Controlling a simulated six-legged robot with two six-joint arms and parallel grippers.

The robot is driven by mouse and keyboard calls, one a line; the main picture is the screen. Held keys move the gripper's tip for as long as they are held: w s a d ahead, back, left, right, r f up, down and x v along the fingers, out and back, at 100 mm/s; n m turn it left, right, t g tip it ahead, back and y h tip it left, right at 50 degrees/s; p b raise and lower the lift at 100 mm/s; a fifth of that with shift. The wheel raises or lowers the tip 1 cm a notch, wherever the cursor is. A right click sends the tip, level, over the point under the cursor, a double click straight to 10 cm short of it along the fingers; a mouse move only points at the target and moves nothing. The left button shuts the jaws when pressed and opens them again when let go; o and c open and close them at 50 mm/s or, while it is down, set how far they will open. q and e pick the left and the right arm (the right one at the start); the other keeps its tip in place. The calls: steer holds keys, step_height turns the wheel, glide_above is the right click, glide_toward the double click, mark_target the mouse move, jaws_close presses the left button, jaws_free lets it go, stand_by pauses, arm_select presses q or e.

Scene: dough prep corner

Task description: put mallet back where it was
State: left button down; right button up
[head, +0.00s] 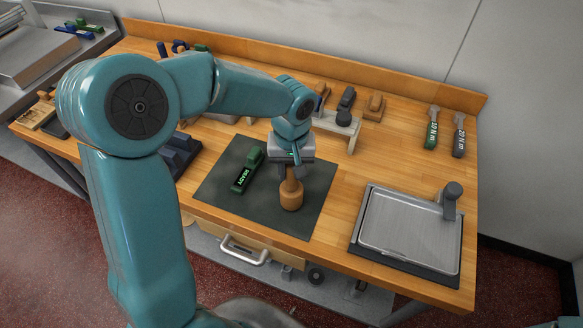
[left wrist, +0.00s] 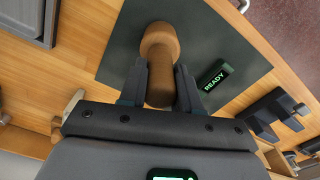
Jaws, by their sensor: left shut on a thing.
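The wooden mallet (head: 291,196) is on or just above the dark mat (head: 312,213), head down and handle up; I cannot tell whether it touches. My left gripper (head: 291,169) is above it, shut on its handle. In the left wrist view the mallet (left wrist: 159,42) shows between the two dark fingers of the left gripper (left wrist: 160,80), its rounded head beyond the fingertips. The upper end of the handle is hidden by the gripper. My right gripper is not in view.
A green device reading READY (head: 243,177) lies on the mat, left of the mallet. A metal tray (head: 410,225) is at the right. A pale stand (head: 337,133) and wooden-based tools (head: 375,106) are behind. Two labelled torque tools (head: 431,130) are at the back right. A drawer handle (head: 245,250) is in front.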

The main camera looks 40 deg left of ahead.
arm_select(q)
steer(key=shift+w+f, duration=0.1)
steer(key=c, duration=1.2)
jaws_free()
steer(key=shift+d+f, duration=0.1)
steer(key=o, duration=0.4)
steer(key=shift+w+r, duration=0.1)
steer(key=shift+r, duration=0.55)
step_height(320, 180, up, 10)
steer(key=shift+r, duration=0.1)
steer(key=shift+s+r, duration=0.2)
steer(key=shift+r, duration=0.3)
